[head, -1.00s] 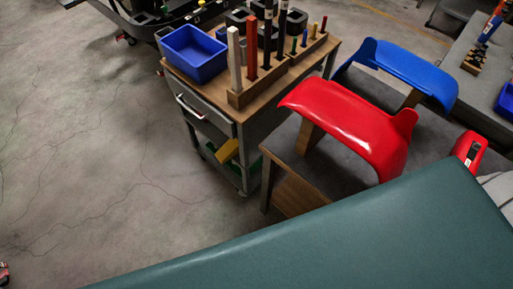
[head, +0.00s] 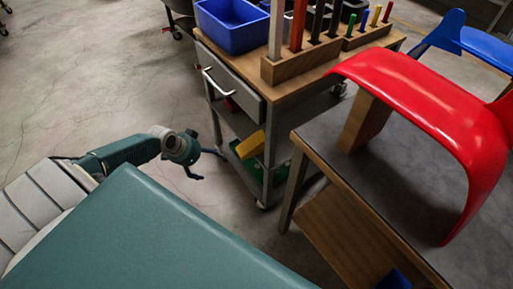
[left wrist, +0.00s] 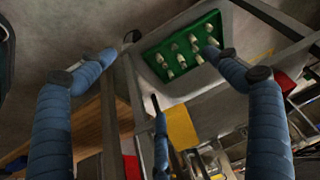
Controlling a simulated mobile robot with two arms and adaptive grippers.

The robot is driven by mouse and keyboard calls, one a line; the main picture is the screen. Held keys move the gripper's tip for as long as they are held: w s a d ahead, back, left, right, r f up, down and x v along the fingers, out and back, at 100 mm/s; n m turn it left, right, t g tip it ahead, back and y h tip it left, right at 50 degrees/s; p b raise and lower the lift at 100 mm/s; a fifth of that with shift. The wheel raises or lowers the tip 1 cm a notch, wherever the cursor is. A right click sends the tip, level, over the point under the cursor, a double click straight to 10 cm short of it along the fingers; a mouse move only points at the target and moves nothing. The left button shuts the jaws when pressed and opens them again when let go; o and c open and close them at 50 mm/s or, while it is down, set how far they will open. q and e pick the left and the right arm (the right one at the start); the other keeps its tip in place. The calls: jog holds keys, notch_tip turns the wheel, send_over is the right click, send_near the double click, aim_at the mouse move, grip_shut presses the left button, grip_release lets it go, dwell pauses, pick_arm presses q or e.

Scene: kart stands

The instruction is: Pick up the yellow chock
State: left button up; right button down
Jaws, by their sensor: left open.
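The yellow chock (head: 250,145) sits on the lower shelf of the trolley, near its open side. In the left wrist view, the yellow chock (left wrist: 182,128) shows low between my fingers, partly behind dark parts. My left gripper (head: 210,165) is open and empty, just left of the trolley and apart from the chock. My right gripper is in neither view.
The trolley (head: 233,82) has a drawer with a handle and holds a blue bin (head: 232,24) and a peg block (head: 300,63). A green tray (left wrist: 165,68) lies near the chock. A table (head: 330,178) bears a red kart panel (head: 430,105). Floor at left is clear.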

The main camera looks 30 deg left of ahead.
aim_at(252, 145)
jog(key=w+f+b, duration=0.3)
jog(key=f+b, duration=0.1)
jog(key=b, duration=0.1)
pick_arm(q)
jog(key=w+d+r+m, duration=0.1)
jog(key=w+d, duration=0.2)
jog(key=w, duration=0.1)
jog(key=w+d+r+h, duration=0.1)
jog(key=w+d+r, duration=0.1)
jog(key=w+d, duration=0.1)
jog(key=w+d+r+m+h+b, duration=0.1)
jog(key=w+d+r, duration=0.1)
jog(key=w+d, duration=0.1)
jog(key=shift+w+d+m, duration=0.25)
jog(key=shift+w+m, duration=0.05)
jog(key=shift+w, duration=0.6)
jog(key=shift+w+d, duration=0.25)
jog(key=shift+w, duration=0.1)
jog(key=b+x, duration=0.1)
jog(key=x, duration=0.4)
jog(key=shift+w+d, duration=0.15)
jog(key=shift+w, duration=0.1)
jog(key=shift+s+r, duration=0.1)
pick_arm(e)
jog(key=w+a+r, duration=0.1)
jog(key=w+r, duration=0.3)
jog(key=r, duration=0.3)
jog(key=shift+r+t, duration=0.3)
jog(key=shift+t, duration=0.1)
